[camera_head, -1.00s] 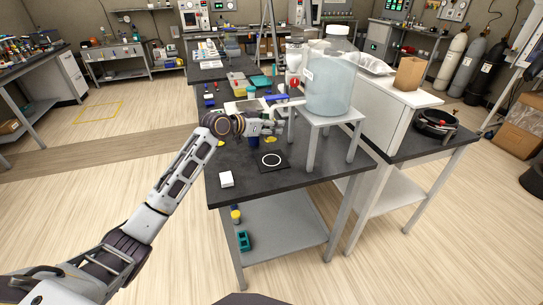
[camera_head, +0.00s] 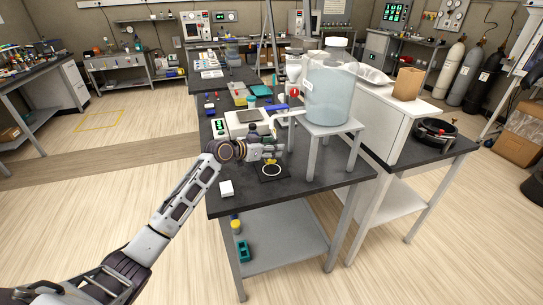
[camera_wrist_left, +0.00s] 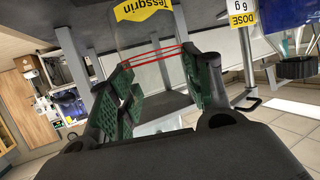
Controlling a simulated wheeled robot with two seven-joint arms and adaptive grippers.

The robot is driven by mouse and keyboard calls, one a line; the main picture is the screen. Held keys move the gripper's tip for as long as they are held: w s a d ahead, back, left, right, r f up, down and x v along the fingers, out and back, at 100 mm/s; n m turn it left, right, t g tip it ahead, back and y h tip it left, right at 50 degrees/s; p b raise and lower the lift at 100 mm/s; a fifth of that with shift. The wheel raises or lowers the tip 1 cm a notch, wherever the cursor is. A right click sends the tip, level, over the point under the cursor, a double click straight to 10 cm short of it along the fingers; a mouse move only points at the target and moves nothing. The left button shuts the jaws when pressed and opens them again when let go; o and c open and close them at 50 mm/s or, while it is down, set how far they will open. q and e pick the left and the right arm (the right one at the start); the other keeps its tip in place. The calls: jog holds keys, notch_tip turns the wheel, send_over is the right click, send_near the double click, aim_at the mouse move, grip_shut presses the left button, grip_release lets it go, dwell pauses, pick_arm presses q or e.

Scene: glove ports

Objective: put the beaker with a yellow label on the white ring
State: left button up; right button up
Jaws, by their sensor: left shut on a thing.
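The clear beaker (camera_wrist_left: 150,55) shows in the left wrist view between my green-padded fingers. It has a yellow label (camera_wrist_left: 144,10) and thin red lines. My left gripper (camera_wrist_left: 156,90) is shut on it. The ring is on a black square mat (camera_head: 283,176) on the dark bench. I cannot tell whether the beaker touches the mat. My right gripper is not in view.
A large clear carboy (camera_head: 328,92) stands on a grey stand (camera_head: 332,131) right of the gripper. A pale instrument (camera_head: 246,122) stands behind the gripper.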

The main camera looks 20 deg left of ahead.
pick_arm(q)
jog(key=shift+f, duration=1.85)
jog(key=shift+f, duration=0.2)
jog(key=o, duration=1)
jog(key=shift+r, duration=0.2)
jog(key=shift+b+v, duration=0.35)
jog(key=shift+v, duration=5.7)
jog(key=shift+w, duration=0.1)
